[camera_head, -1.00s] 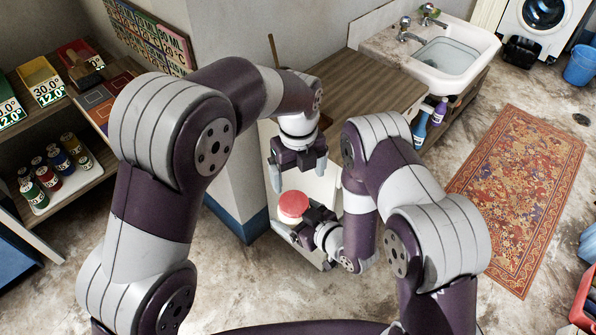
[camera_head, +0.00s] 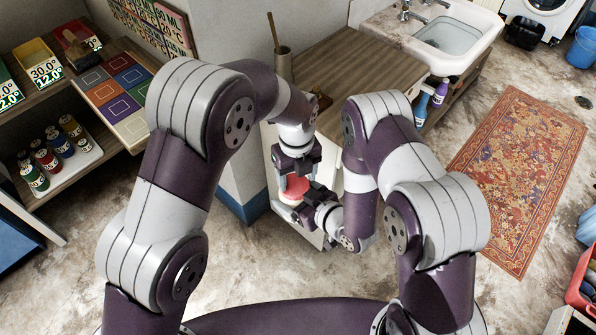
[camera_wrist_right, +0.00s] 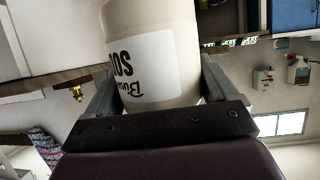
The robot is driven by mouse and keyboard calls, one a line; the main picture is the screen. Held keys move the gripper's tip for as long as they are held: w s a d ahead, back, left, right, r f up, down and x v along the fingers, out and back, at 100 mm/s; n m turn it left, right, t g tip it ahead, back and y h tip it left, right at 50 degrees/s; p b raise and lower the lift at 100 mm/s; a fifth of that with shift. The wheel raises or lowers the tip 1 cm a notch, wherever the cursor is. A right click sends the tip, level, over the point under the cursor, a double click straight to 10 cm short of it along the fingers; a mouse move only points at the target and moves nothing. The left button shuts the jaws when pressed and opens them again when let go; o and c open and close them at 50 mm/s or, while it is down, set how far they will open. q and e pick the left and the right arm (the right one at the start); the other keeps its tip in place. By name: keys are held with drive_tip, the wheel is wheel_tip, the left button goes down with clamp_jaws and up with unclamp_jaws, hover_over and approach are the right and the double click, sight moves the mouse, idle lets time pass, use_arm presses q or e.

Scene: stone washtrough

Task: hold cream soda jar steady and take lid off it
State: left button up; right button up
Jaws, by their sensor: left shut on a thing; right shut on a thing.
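The cream jar (camera_wrist_right: 165,45) fills the middle of the right wrist view, with a white label whose dark print is upside down and partly cut off. My right gripper (camera_wrist_right: 158,85) is shut on the jar, one finger on each side of its body. In the head view, the red lid (camera_head: 293,189) sits on top of the jar. My left gripper (camera_head: 295,181) has come down from above and is shut on the lid, its fingers on either side. The jar's body is mostly hidden there behind my right gripper and wrist.
A wooden counter (camera_head: 352,75) with a sink (camera_head: 445,38) lies behind the jar. A brown cup (camera_head: 281,62) with a stick stands at its left end, near the wall corner. A shelf with small bottles (camera_head: 58,150) is at left. A patterned rug (camera_head: 520,170) covers the floor at right.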

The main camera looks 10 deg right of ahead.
use_arm(q)
drive_tip(key=shift+s+d+f, duration=0.1)
drive_tip(key=shift+d+f, duration=0.05)
drive_tip(key=shift+d, duration=0.05)
drive_tip(key=c, duration=0.4)
drive_tip(key=shift+c, duration=0.7)
